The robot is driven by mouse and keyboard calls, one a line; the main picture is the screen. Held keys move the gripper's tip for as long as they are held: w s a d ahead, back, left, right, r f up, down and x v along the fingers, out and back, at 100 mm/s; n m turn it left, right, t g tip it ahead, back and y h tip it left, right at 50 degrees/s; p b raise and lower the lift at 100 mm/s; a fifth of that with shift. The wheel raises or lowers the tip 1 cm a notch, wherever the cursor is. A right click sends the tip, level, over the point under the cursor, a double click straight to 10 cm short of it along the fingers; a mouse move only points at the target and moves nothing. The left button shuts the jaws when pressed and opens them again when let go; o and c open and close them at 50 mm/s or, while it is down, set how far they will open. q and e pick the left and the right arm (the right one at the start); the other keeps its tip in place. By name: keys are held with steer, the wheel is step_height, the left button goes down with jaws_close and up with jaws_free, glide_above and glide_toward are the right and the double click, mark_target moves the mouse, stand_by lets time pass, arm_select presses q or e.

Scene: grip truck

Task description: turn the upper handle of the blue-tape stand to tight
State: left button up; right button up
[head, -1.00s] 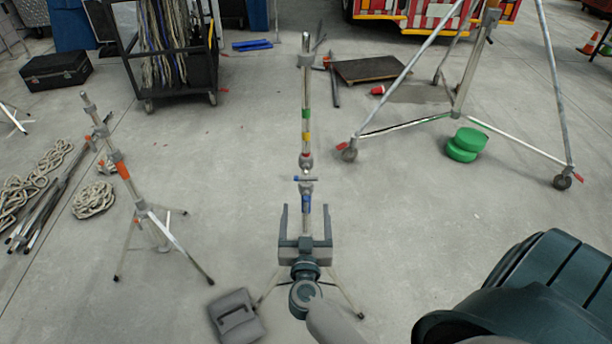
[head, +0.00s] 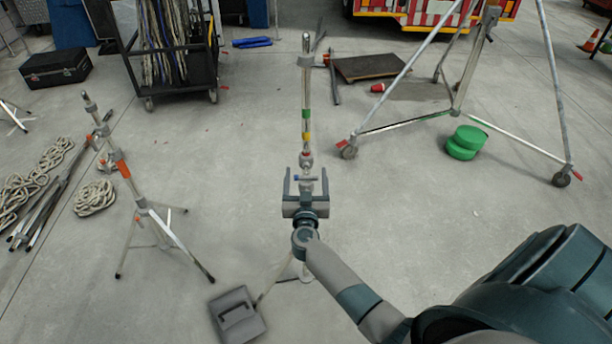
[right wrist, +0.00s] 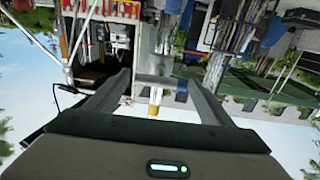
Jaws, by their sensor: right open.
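The central metal stand (head: 307,90) stands upright in the head view, with green, yellow and red bands. A small T-handle (head: 305,178) crosses its pole lower down, with a blue patch beside it. A grey collar (head: 306,61) sits near the top. I cannot tell whether any handle is tight. My right gripper (head: 306,174) is open, its fingers on either side of the pole near the T-handle; contact is not clear. In the right wrist view, the pole (right wrist: 156,97) and a blue piece (right wrist: 181,86) show between the open fingers (right wrist: 158,82). My gripper hides the stand's lower part. My left gripper is out of view.
An orange-taped stand (head: 122,168) and coiled rope (head: 94,198) are at the left. A wheeled tripod (head: 405,122) and green discs (head: 466,142) are at the right. Floor around the central stand is mostly clear.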

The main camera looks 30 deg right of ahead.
steer(key=c, duration=1)
steer(key=shift+c, duration=0.2)
steer(key=shift+m, duration=0.3)
steer(key=shift+m+p, duration=0.85)
steer(key=shift+m, duration=0.35)
steer(key=m, duration=0.2)
steer(key=shift+s+d+m+p, duration=0.1)
steer(key=shift+d+m+p, duration=0.05)
steer(key=shift+m+p, duration=0.15)
steer(key=m, duration=0.4)
steer(key=shift+d+f, duration=0.1)
steer(key=shift+f, duration=0.1)
steer(key=m+b, duration=0.1)
steer(key=m, duration=0.5)
steer(key=shift+s+f+m, duration=0.1)
steer(key=shift+f+m, duration=0.05)
steer(key=shift+m, duration=0.15)
